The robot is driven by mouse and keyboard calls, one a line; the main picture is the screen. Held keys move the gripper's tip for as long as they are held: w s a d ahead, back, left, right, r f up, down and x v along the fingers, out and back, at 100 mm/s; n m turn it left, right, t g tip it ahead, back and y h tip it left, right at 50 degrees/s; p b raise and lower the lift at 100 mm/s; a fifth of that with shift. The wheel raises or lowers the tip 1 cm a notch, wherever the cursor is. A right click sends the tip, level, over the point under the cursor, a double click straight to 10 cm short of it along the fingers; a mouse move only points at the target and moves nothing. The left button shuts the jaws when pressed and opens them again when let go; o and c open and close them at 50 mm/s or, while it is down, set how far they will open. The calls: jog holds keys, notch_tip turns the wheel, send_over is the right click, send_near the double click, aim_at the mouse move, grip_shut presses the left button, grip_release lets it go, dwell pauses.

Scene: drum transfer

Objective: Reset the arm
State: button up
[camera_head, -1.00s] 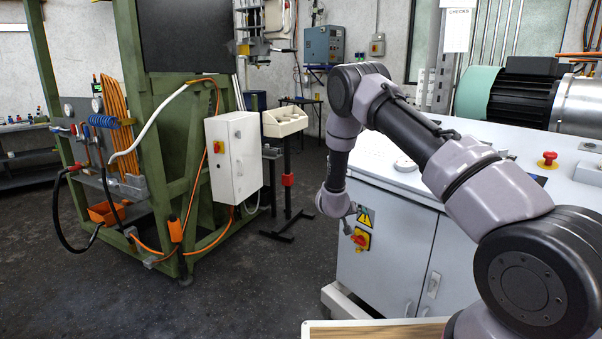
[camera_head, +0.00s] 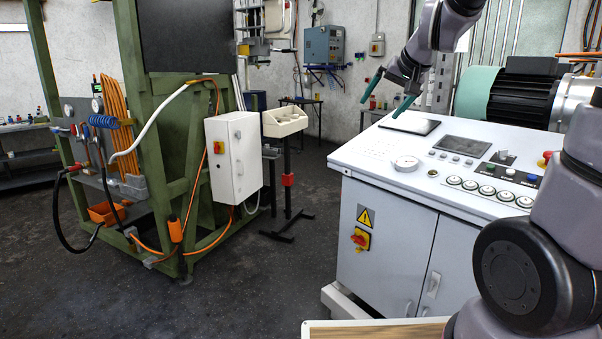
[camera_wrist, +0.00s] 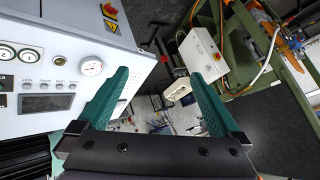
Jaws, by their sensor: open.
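My gripper (camera_head: 387,93) is at the upper right of the head view, above the far left part of the white control cabinet (camera_head: 385,235). Its two teal fingers are spread apart with nothing between them. In the wrist view my gripper (camera_wrist: 160,95) is also open and empty, with the floor and far shop visible between the fingers. My arm rises at the right edge of the head view, and its middle part is out of frame.
The cabinet top carries a gauge (camera_head: 406,163), several buttons and a red emergency stop (camera_head: 544,159). A motor with a teal end (camera_head: 520,95) stands behind it. A green frame (camera_head: 150,130) with a white box (camera_head: 233,157) stands left.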

jog(key=s+d, duration=0.2)
jog(key=s, duration=0.9)
jog(key=s+d+r+m+g+h, duration=0.1)
jog(key=s+d, duration=0.1)
jog(key=s, duration=0.8)
jog(key=shift+s+d, duration=0.15)
jog(key=shift+s, duration=0.2)
